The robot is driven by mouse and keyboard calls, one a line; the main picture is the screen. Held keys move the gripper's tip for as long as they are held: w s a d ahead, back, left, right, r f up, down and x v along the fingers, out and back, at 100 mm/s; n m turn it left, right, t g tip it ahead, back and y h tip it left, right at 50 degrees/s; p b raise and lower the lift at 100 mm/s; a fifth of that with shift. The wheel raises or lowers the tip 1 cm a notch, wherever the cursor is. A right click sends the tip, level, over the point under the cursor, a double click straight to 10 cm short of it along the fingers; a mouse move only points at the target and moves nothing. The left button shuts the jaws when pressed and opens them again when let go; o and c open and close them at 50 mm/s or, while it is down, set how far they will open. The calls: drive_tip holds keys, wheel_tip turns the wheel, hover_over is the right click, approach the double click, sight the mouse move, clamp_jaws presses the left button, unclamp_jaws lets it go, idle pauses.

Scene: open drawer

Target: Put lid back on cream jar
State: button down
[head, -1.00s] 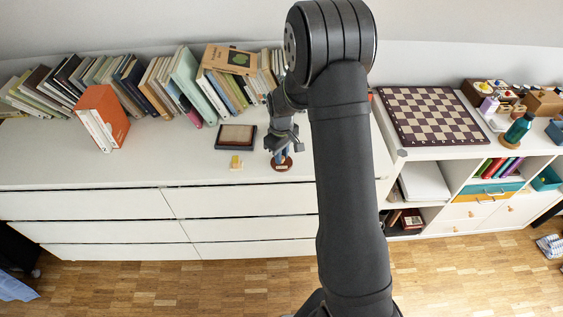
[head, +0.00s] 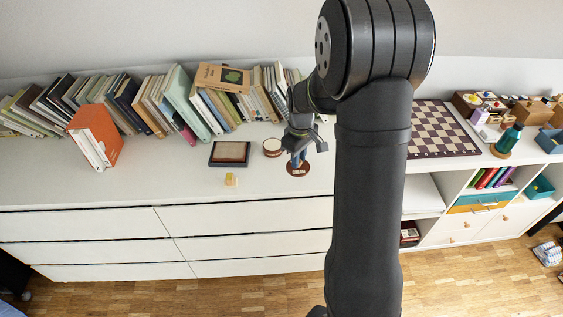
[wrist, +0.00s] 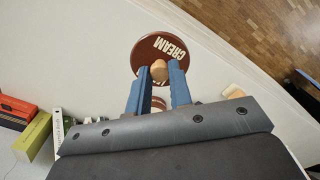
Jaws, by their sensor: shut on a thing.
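The brown lid (head: 298,170), a round disc marked CREAM, hangs from or rests under my gripper (head: 299,156) in the head view. In the wrist view, the lid (wrist: 150,42) shows beyond the blue fingertips, and my gripper (wrist: 159,72) is shut on its pale wooden knob (wrist: 159,70). Whether the lid touches the white top, I cannot tell. The cream jar (head: 272,147), round with a brown rim, stands to the left of my gripper and farther back. A small part of what looks like the jar (wrist: 158,103) shows between the fingers.
A dark-framed tray (head: 230,163) lies left of the jar, with a small yellow thing (head: 231,180) in front of it. A row of books (head: 190,100) stands along the back. The white dresser top (head: 180,184) is clear at the front.

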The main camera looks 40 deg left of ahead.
drive_tip(key=d+r, duration=0.1)
drive_tip(key=w+d+r, duration=0.1)
drive_tip(key=d, duration=0.1)
drive_tip(key=shift+w+d+r, duration=0.1)
drive_tip(key=shift+w+d, duration=0.05)
drive_tip(key=shift+w, duration=0.05)
drive_tip(key=shift+w+r, duration=0.15)
drive_tip(key=shift+w, duration=0.05)
drive_tip(key=w+a+n, duration=0.1)
drive_tip(key=w+a, duration=0.1)
drive_tip(key=a, duration=0.8)
drive_tip(key=w+a, duration=0.3)
drive_tip(key=a, duration=0.6)
drive_tip(key=shift+s+a+f, duration=0.1)
drive_tip(key=shift+a+f, duration=0.05)
drive_tip(key=shift+f, duration=1.55)
drive_tip(key=shift+s+a+f, duration=0.1)
drive_tip(key=shift+a+f, duration=0.05)
drive_tip(key=shift+f, duration=1.5)
drive_tip(key=shift+f, duration=0.2)
drive_tip(key=c, duration=0.7)
unclamp_jaws()
drive_tip(key=shift+c, duration=0.2)
